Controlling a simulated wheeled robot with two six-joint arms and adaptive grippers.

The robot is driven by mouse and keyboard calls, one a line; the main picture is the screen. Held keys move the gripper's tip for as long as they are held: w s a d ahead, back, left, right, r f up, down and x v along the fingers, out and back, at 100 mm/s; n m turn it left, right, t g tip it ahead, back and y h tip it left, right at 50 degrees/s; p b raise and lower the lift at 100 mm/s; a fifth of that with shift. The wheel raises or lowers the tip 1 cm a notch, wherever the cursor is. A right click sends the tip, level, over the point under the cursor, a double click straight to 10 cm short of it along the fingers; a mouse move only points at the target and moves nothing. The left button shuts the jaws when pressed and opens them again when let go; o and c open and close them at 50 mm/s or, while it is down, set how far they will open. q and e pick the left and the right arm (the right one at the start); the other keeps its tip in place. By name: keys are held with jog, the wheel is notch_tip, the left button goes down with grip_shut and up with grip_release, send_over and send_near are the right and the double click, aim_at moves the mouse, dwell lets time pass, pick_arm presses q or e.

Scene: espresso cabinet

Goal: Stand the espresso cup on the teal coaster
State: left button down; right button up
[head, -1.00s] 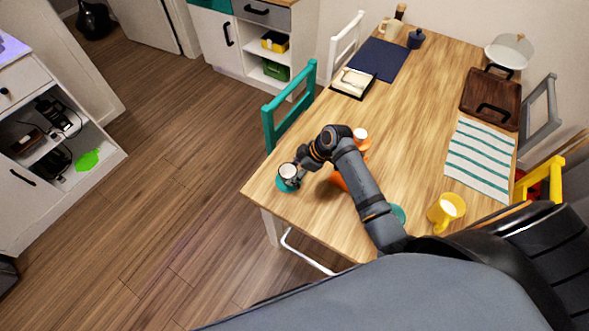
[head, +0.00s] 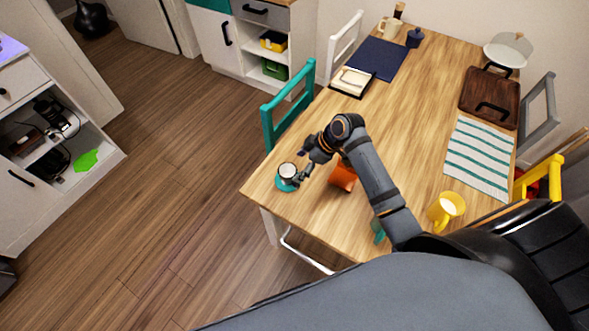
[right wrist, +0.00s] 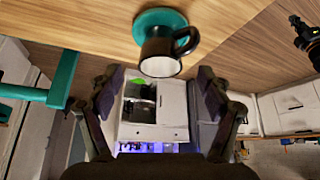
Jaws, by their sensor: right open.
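The dark espresso cup (head: 288,170) with a pale inside stands upright on the teal coaster (head: 283,187), near the table's left corner. In the right wrist view the cup (right wrist: 159,50) is on the coaster (right wrist: 150,19), its handle out to the right. My right gripper (head: 304,171) is just right of the cup in the head view, apart from it. In the right wrist view the right gripper's (right wrist: 160,82) fingers are spread and empty, with the cup beyond their tips. My left gripper is not in view.
An orange cup (head: 342,177) is beside my right arm, partly hidden by it. A teal item (head: 378,231) shows by the forearm. A yellow mug (head: 446,209), striped cloth (head: 478,160) and brown tray (head: 490,99) are to the right. A teal chair (head: 289,105) stands at the table's left edge.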

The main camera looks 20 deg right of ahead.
jog(key=v, duration=0.7)
jog(key=shift+r, duration=0.25)
jog(key=shift+s+d, duration=0.15)
